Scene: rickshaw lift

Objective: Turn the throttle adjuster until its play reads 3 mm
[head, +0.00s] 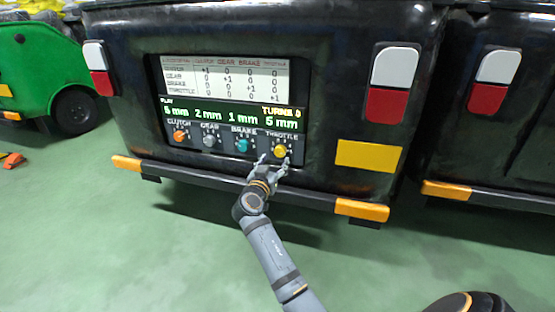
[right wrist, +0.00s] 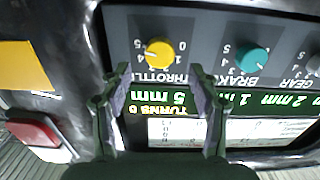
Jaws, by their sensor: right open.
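The throttle adjuster is a yellow knob (head: 280,151) at the right end of the knob row on the rear panel. It also shows upside down in the right wrist view (right wrist: 159,53). The green play display (head: 240,117) reads 5 mm above the throttle; the count after TURNS is too small to read surely. My right gripper (head: 274,165) is open in front of the yellow knob. In the right wrist view its fingers (right wrist: 155,88) stand wide apart with nothing between the tips, and the knob lies beyond them. My left gripper is not in view.
Orange clutch (head: 180,136), grey gear (head: 210,141) and teal brake (head: 242,145) knobs sit left of the throttle. A white chart (head: 225,78) is above the display. An orange-ended bumper (head: 362,209) runs below the panel. Green floor lies in front.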

